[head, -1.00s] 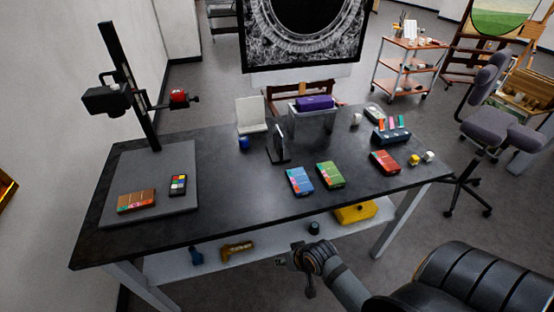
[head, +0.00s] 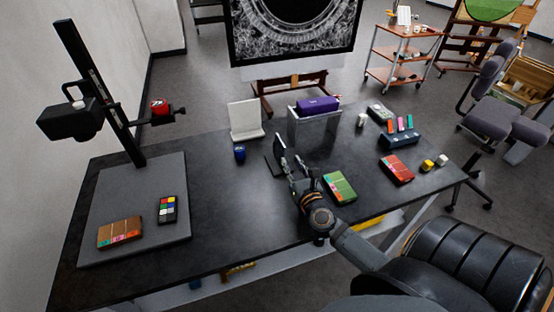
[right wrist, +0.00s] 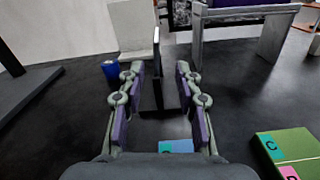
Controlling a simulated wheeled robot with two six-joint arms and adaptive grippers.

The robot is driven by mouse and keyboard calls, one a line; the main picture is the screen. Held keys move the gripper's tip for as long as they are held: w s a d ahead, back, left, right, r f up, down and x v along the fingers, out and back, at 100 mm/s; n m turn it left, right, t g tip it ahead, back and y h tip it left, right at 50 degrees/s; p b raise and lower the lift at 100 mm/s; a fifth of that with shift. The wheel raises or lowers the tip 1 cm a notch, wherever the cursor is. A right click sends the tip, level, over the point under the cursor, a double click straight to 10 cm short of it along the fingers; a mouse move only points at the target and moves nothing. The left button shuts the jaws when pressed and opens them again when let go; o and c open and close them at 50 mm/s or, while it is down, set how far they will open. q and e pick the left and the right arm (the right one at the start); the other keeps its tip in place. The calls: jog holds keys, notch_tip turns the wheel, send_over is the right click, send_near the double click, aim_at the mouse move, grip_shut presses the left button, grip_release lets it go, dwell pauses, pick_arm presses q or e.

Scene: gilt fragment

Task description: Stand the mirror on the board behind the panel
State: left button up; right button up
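The mirror (head: 279,146), a thin dark upright plate on a small foot, stands on the table in the middle. In the right wrist view the mirror (right wrist: 157,78) is nearly edge-on, between and beyond the finger pads. My right gripper (head: 291,168) is open just in front of it; its fingers (right wrist: 158,85) show a gap on both sides of the mirror. The grey board (head: 150,240) lies at the left end of the table. The brown-orange panel (head: 119,232) lies flat on its front left part. My left gripper is not in view.
A camera column (head: 95,85) rises from the board's back. A colour chart (head: 168,209) lies beside the panel. A green box (head: 339,187) lies right of my gripper. Table between board and mirror is clear.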

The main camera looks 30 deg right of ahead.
aim_at(280, 149)
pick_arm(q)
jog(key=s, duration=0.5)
pick_arm(e)
jog(key=x, duration=0.4)
jog(key=shift+w+d+f, duration=0.1)
jog(key=shift+w+f, duration=0.05)
jog(key=shift+f, duration=0.1)
jog(key=shift+w+f, duration=0.1)
jog(key=shift+w, duration=0.75)
jog(key=x, duration=0.3)
jog(key=shift+w+f, duration=0.3)
jog(key=shift+w, duration=0.05)
jog(key=shift+w+f, duration=0.1)
jog(key=shift+s+r, duration=0.2)
jog(key=shift+s, duration=0.05)
jog(key=c, duration=0.3)
jog(key=shift+c, duration=1.3)
jog(key=shift+w+f, duration=0.1)
grip_shut()
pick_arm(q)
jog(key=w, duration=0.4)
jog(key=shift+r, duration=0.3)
